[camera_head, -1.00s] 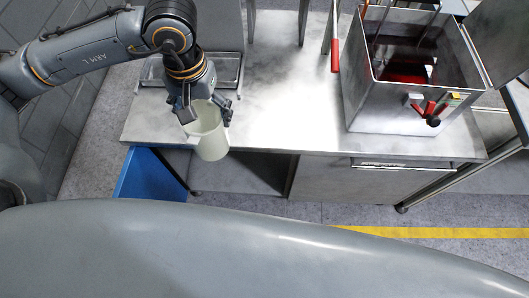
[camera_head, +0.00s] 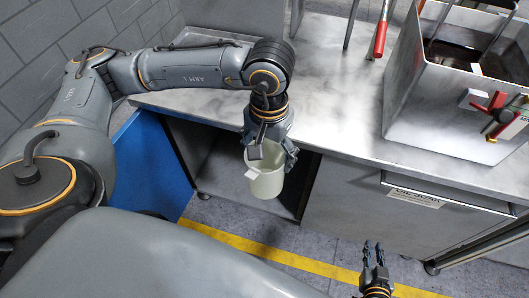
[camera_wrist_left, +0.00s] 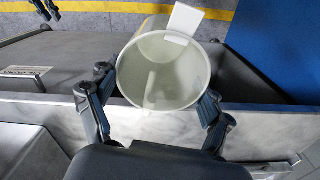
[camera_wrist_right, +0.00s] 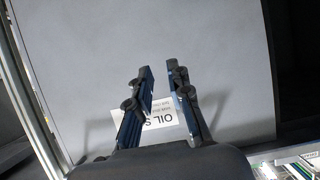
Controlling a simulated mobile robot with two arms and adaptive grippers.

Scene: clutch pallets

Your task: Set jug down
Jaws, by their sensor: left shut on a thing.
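The jug (camera_head: 266,183) is a pale, whitish cylinder with a small white tab at its rim. My left gripper (camera_head: 270,158) is shut on it near the top. The jug hangs in front of the steel counter's front edge, over the open bay below, and appears roughly upright. In the left wrist view I look down into the open jug (camera_wrist_left: 162,78), with the gripper's fingers on either side; its inside looks empty. My right gripper (camera_head: 373,250) is low at the front right, its fingers apart and empty, facing a labelled panel (camera_wrist_right: 215,60) in the right wrist view.
The steel counter (camera_head: 320,95) has a wide clear stretch at its middle. A metal tank (camera_head: 445,105) with red-handled fittings stands at its right. A blue panel (camera_head: 155,165) is left of the open bay. A yellow line (camera_head: 225,238) crosses the floor.

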